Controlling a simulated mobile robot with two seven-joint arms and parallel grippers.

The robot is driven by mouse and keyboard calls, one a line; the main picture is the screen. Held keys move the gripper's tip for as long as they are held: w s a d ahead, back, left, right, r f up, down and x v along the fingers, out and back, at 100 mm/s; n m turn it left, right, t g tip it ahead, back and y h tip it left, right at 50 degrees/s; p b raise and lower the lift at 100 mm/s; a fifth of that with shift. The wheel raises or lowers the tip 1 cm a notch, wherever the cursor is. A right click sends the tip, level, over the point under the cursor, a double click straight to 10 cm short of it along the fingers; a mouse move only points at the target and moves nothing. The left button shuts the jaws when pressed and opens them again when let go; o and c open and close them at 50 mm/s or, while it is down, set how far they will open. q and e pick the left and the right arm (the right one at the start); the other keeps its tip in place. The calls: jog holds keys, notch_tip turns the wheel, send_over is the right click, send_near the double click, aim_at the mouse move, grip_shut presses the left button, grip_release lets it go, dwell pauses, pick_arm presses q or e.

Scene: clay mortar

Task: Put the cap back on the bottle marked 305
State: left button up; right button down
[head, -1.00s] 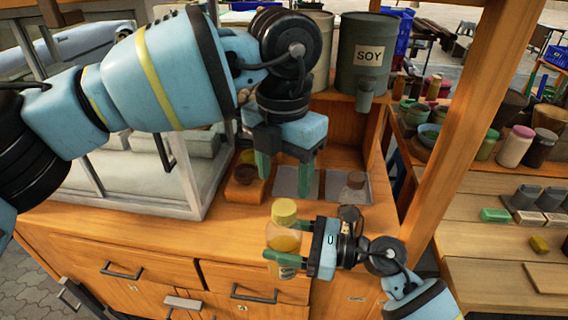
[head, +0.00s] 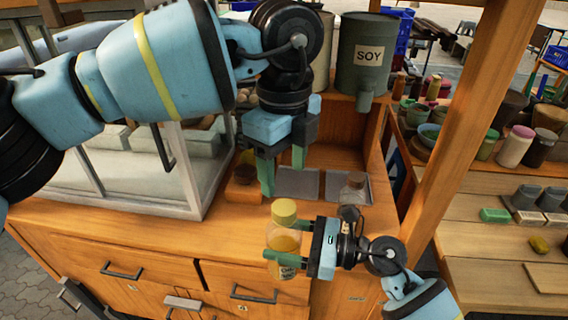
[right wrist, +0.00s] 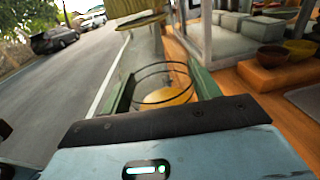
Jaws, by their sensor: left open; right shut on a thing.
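A clear bottle (head: 283,240) with yellow-orange contents is held upright in my right gripper (head: 288,250), above the front edge of the counter. Its label is partly covered by a finger and no number is readable. A yellow cap (head: 284,209) sits on the bottle's mouth; how tightly cannot be told. In the right wrist view the bottle (right wrist: 150,72) stands between the green fingers with the cap (right wrist: 140,20) at its top, cut by the frame. My left gripper (head: 282,176) is open and empty, behind and above the cap, apart from it.
A small dark bowl (head: 244,173) in a wooden holder is left of my left gripper. A glass case (head: 150,170) stands left. A SOY container (head: 362,55) stands behind.

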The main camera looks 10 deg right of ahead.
aim_at(284, 206)
pick_arm(q)
jog(key=shift+n, duration=0.8)
jog(key=shift+f, duration=3.95)
